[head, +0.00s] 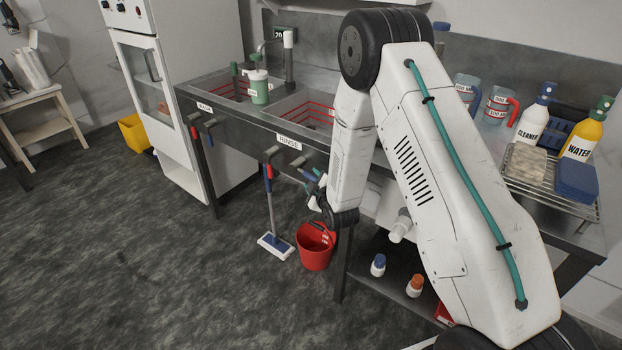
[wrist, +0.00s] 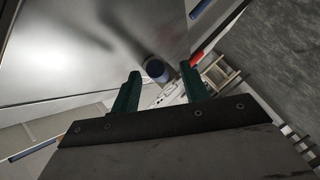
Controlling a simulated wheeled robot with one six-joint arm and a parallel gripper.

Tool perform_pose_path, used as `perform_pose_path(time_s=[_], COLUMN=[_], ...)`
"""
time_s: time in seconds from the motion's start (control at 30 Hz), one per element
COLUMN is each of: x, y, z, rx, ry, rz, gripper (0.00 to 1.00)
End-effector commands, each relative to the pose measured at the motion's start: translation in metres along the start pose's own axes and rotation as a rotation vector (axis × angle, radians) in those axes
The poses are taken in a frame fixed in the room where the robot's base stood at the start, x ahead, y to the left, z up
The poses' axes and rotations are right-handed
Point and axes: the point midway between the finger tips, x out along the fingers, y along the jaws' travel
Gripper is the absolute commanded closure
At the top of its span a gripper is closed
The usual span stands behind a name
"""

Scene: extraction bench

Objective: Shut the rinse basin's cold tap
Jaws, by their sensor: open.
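The rinse basin (head: 303,112) is the right one of two sunk in the steel bench, above a "RINSE" label (head: 289,141). Two taps stick out of the front panel below that label. The left tap (head: 272,153) has a red lever hanging down. The right tap (head: 299,162) is partly hidden by my gripper (head: 315,184), and blue shows there. In the wrist view my gripper (wrist: 160,72) is open with its green fingers apart. A grey cylinder with a dark blue end (wrist: 157,70) shows between the fingertips; I cannot tell whether they touch it.
A mop (head: 273,220) and a red bucket (head: 315,247) stand below the taps. The wash basin (head: 222,87) has its own two taps to the left. Bottles stand on the lower shelf. My arm covers the bench's middle. The floor at left is clear.

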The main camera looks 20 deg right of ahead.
Motion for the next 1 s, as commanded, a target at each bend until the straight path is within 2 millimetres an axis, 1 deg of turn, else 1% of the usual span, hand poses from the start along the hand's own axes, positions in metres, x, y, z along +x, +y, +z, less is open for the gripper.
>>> perform_pose_path(time_s=[0.03,0.1,0.2,0.47,0.5,0.57,0.6,0.63,0.67,0.87,0.97,1.0], x=[0.007,0.015,0.021,0.023,0.023,0.023,0.023,0.023,0.023,0.024,0.028,0.031], y=[0.000,0.000,0.000,0.001,0.001,0.001,0.001,0.001,0.001,-0.002,-0.008,-0.012], z=[0.000,0.000,0.000,0.000,0.000,0.000,0.000,0.000,0.000,-0.003,-0.011,-0.016], rx=[0.000,0.000,0.000,0.001,0.001,0.001,0.001,0.001,0.001,0.002,0.008,0.012], ry=[0.001,0.001,0.000,0.000,0.000,0.000,0.000,0.000,0.000,0.006,0.024,0.036], rz=[0.002,0.001,0.000,0.000,0.000,0.000,0.000,0.000,0.000,0.001,0.004,0.007], gripper=[0.55,0.55,0.55,0.55,0.58,0.74,0.86,0.94,1.00,1.00,1.00,1.00])
